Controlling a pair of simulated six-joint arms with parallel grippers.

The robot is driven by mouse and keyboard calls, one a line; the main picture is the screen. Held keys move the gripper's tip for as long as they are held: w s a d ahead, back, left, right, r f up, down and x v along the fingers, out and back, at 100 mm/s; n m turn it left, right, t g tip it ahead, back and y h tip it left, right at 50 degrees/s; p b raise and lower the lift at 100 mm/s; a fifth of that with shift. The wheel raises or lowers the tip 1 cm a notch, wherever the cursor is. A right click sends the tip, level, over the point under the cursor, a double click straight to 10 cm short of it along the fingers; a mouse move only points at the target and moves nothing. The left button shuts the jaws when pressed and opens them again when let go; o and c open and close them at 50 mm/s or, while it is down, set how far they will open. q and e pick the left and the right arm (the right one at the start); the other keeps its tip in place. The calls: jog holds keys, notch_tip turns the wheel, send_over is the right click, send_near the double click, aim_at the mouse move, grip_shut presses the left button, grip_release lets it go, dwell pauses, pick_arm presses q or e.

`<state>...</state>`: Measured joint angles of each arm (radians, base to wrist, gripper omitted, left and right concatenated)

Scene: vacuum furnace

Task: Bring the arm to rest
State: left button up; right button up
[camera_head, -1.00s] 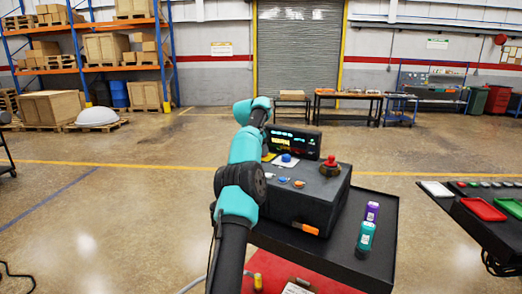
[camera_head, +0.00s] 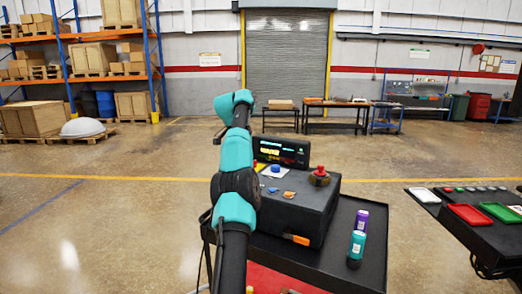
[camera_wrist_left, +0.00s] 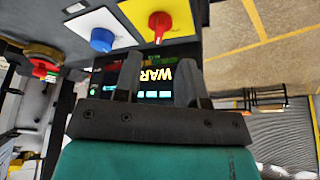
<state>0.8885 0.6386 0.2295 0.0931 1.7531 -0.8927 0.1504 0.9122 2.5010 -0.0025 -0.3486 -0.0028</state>
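My left arm (camera_head: 234,180), teal and black, rises from the bottom of the head view and stands to the left of the black control box (camera_head: 300,215). My left gripper (camera_wrist_left: 160,60) shows in the left wrist view with its two dark fingers apart and nothing between them. Behind the fingers is a lit display (camera_wrist_left: 155,80) with yellow letters. In the head view the gripper is mostly hidden by the arm. My right gripper is not in view.
The box carries a red mushroom button (camera_head: 319,176). A table with a red tray (camera_head: 468,214) and a green tray (camera_head: 502,212) is at right.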

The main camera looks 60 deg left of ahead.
pick_arm(q)
jog(key=shift+s+r, duration=0.1)
jog(key=shift+r, duration=0.1)
dwell(0.3)
